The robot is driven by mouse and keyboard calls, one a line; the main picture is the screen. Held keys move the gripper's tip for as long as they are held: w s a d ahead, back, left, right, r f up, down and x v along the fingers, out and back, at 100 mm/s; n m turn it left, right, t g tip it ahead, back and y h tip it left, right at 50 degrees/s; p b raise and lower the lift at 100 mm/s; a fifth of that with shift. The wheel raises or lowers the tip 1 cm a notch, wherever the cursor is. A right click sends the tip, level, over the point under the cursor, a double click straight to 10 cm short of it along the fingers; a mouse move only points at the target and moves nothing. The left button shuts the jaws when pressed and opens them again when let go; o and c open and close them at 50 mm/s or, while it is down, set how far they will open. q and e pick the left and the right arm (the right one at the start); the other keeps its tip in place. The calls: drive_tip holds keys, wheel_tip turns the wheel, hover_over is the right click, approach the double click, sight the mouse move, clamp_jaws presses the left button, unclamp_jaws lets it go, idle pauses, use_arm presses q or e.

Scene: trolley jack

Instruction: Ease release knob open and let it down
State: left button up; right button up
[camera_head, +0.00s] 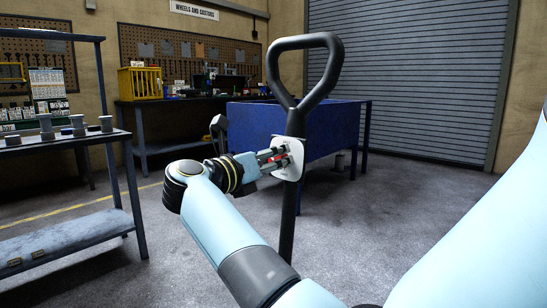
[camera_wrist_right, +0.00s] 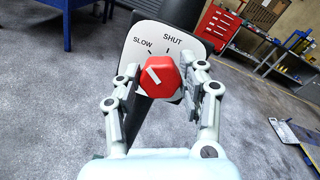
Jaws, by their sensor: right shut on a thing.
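The red release knob (camera_wrist_right: 165,85) sits on a white plate (camera_wrist_right: 140,50) marked SLOW and SHUT in the right wrist view. Its white pointer line slants up and left, on the SLOW side and away from SHUT. My right gripper (camera_head: 279,158) is shut on the knob, one finger on each side. In the head view the knob is a small red patch, partly hidden by the fingers. The plate (camera_head: 291,167) is fixed to the black upright handle (camera_head: 305,75) with a loop grip. The jack's lower body is hidden. My left gripper is not in view.
A blue bin-like table (camera_head: 255,128) stands close behind the handle. A shelf rack (camera_head: 60,143) is at left, and a workbench with a yellow crate (camera_head: 139,83) is at the back. Grey floor (camera_head: 400,190) is open at right, before the roller shutter (camera_head: 410,75).

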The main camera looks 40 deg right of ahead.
drive_tip(key=o, duration=1.2)
drive_tip(key=shift+r, duration=0.15)
wheel_tip(320, 180, up, 10)
drive_tip(key=shift+f, duration=0.1)
